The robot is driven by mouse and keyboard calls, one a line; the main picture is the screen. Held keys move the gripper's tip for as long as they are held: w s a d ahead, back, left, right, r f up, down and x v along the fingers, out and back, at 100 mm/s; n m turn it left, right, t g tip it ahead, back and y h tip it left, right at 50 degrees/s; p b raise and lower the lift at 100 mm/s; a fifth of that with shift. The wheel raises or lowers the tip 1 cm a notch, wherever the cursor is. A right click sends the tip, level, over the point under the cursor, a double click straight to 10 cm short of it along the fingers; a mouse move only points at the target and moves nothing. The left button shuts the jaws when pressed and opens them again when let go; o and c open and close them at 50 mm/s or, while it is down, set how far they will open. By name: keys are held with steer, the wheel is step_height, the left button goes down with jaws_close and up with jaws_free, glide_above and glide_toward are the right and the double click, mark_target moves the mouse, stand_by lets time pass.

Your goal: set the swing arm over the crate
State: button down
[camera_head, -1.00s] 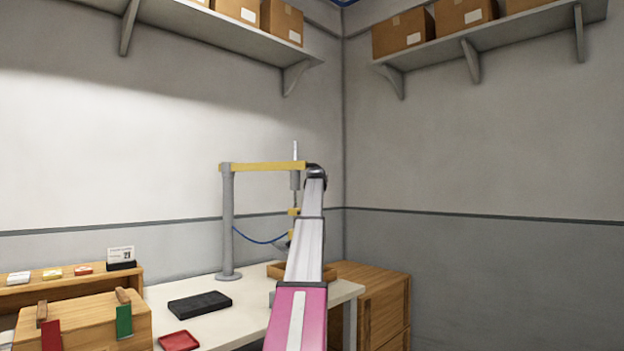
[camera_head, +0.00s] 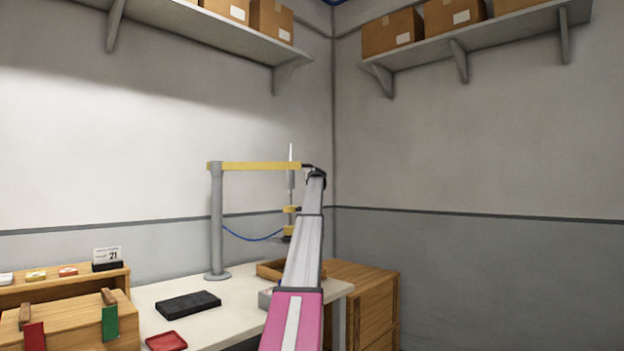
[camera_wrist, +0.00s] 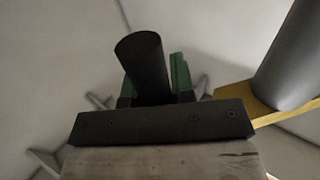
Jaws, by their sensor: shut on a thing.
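The swing arm is a yellow beam (camera_head: 255,166) on a grey post (camera_head: 217,225) standing on the table. A thin rod and a yellow-and-grey tool head (camera_head: 289,210) hang from its right end. The wooden crate (camera_head: 268,271) is low and open, at the table's right end, partly hidden by my arm. In the picture the tool head hangs above it; depth is unclear. In the wrist view my gripper (camera_wrist: 152,82), with green fingers, is shut on a dark upright cylindrical handle (camera_wrist: 141,58). The yellow beam shows beside it (camera_wrist: 240,104). In the head view my arm hides the grip.
A black block (camera_head: 188,303) and a red tray (camera_head: 166,341) lie on the white table (camera_head: 232,301). A wooden box (camera_head: 70,325) with red and green tabs stands at left. A wooden cabinet (camera_head: 366,290) is right of the table. Shelves with cartons hang above. A blue cable droops from the post.

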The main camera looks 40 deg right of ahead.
steer(key=shift+w+d+n+t+y, duration=0.15)
steer(key=shift+w+d+y, duration=0.1)
steer(key=shift+w, duration=0.35)
steer(key=shift+w+d+n+t+y, duration=0.1)
steer(key=shift+w+d+n+y, duration=0.1)
steer(key=shift+w, duration=0.4)
steer(key=shift+w+d+n+t+y, duration=0.15)
steer(key=shift+w+d+y, duration=0.1)
steer(key=shift+w, duration=0.35)
steer(key=c, duration=1)
jaws_free()
steer(key=shift+w+a, duration=0.15)
steer(key=shift+a, duration=0.1)
steer(key=shift+d, duration=0.1)
steer(key=shift+s+d, duration=0.25)
steer(key=shift+s, duration=0.1)
steer(key=v, duration=1)
steer(key=shift+s+a+f, duration=0.1)
steer(key=shift+s+a, duration=0.15)
